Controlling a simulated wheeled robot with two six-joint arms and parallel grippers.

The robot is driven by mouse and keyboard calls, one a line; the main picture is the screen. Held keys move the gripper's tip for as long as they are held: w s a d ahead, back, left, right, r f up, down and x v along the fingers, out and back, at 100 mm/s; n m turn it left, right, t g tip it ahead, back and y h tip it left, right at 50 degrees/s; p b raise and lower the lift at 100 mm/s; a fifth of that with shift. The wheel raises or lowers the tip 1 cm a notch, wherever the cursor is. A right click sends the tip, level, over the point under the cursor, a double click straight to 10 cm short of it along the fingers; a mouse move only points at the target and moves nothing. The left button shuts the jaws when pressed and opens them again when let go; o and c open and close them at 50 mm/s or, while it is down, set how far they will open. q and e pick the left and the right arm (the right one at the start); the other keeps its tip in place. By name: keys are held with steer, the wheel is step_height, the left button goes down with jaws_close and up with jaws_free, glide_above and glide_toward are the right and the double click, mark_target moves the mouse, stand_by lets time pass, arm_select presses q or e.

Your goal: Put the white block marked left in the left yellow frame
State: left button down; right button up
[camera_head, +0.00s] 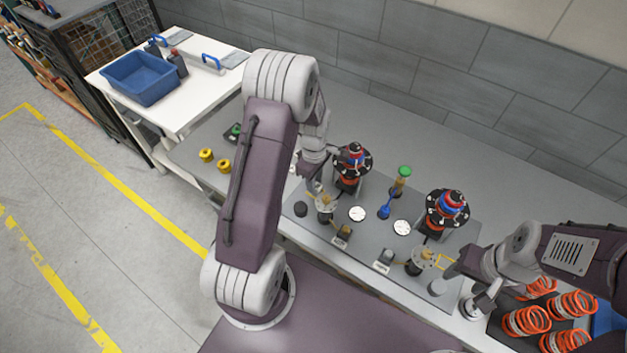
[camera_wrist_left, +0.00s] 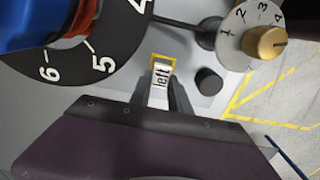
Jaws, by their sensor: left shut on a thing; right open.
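In the head view my left gripper (camera_head: 312,184) reaches down at the left end of the grey board, the block hidden there. My right gripper (camera_head: 462,268) is open and empty beside the right yellow frame (camera_head: 446,262).
Black numbered wheels with red and blue tops (camera_head: 350,172) (camera_head: 447,208) stand on the grey board (camera_head: 375,232). A dial with a gold knob (camera_wrist_left: 262,42) and a black cylinder (camera_wrist_left: 209,82) are close to my left gripper. Orange springs (camera_head: 527,321) lie at the right.

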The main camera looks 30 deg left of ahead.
arm_select(q)
steer(key=shift+d, duration=0.2)
steer(key=shift+a, duration=0.35)
steer(key=shift+d+f, duration=0.1)
steer(key=shift+f, duration=0.2)
steer(key=shift+f+b, duration=0.5)
steer(key=shift+f, duration=0.1)
steer(key=shift+r, duration=0.15)
steer(key=shift+p, duration=0.35)
